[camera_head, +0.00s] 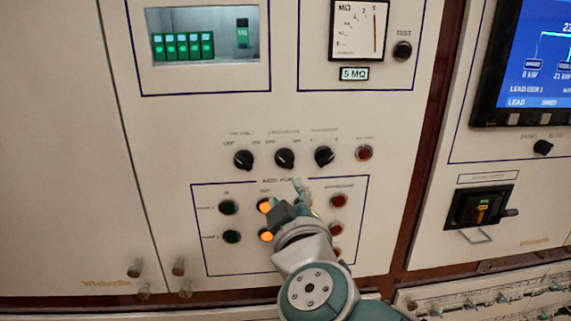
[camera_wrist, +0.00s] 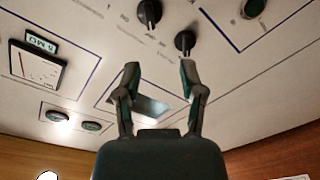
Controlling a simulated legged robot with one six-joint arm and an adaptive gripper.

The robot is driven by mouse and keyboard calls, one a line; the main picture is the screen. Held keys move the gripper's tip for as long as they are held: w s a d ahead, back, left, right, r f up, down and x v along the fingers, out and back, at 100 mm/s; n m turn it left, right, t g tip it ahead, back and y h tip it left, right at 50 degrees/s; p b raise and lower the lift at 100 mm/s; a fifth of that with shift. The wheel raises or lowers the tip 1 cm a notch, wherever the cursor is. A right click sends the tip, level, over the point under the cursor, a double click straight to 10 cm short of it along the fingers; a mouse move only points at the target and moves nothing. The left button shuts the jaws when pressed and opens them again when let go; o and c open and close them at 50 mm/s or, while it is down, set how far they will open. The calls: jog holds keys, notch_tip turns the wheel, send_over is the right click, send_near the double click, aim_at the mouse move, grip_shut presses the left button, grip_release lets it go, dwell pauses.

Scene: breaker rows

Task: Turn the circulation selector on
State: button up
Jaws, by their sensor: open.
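The circulation selector (camera_head: 284,158) is the middle of three black rotary knobs in a row in the head view, with a small label above it that looks like "circulation". Its pointer setting is too small to read surely. My gripper (camera_head: 298,188) is just below this row, in front of the lower lamp panel, apart from the knobs. In the wrist view my gripper (camera_wrist: 160,68) has its two fingers spread with nothing between them. Two black knobs show beyond the fingertips, one near the right finger (camera_wrist: 186,42) and one at the top (camera_wrist: 149,12).
Black knobs flank the selector on the left (camera_head: 244,159) and right (camera_head: 323,156), with a red lamp (camera_head: 364,152) farther right. Lit orange lamps (camera_head: 265,206) and green buttons (camera_head: 228,207) sit below. A meter (camera_head: 359,28) and a breaker window (camera_head: 205,35) are above.

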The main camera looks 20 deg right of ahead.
aim_at(285, 164)
jog(key=shift+h, duration=0.6)
jog(key=x, duration=1.1)
jog(key=shift+s+d, duration=0.15)
jog(key=shift+d, duration=0.25)
grip_shut()
